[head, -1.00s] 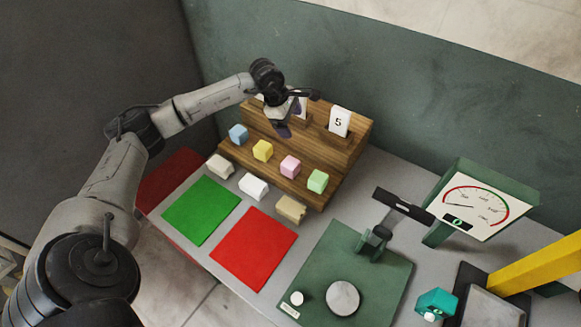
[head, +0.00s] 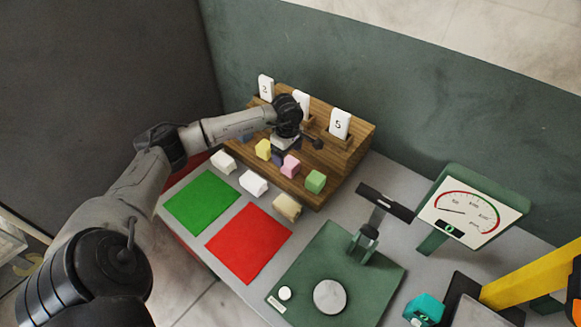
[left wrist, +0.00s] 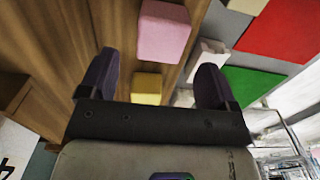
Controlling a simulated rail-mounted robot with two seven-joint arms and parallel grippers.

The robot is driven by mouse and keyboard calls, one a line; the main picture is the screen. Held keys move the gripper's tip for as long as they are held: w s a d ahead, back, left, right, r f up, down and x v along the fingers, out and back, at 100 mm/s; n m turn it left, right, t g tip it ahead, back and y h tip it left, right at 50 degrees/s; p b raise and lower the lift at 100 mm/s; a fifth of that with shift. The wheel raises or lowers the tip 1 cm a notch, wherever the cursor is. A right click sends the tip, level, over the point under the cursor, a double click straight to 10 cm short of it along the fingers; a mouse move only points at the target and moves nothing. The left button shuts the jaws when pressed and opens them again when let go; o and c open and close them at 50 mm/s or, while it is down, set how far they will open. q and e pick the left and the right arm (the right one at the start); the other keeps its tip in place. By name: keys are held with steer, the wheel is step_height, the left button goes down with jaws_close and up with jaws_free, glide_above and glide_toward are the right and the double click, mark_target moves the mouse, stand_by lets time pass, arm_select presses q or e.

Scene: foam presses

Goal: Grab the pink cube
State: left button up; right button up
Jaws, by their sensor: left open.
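The pink cube (head: 290,166) sits on the lower step of the wooden rack, between the yellow cube (head: 263,149) and the green cube (head: 315,181). In the left wrist view the pink cube (left wrist: 163,32) lies beyond the fingertips, and the yellow cube (left wrist: 147,88) shows between the fingers. My left gripper (head: 280,155) is open and empty, low over the rack just behind the pink and yellow cubes. Its two dark fingers (left wrist: 153,80) stand wide apart. Its height above the step is hard to tell. My right gripper is not in view.
The wooden rack (head: 350,155) has numbered white cards on its upper step. A blue cube (head: 246,137) is partly hidden by my arm. Several pale blocks lie before the rack, near green (head: 202,201) and red (head: 249,243) mats. A green press (head: 335,265) and gauge (head: 470,210) stand right.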

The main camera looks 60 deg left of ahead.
mark_target(288, 160)
arm_select(q)
steer(key=shift+f, duration=2.95)
steer(key=shift+r, duration=0.1)
steer(key=c, duration=1)
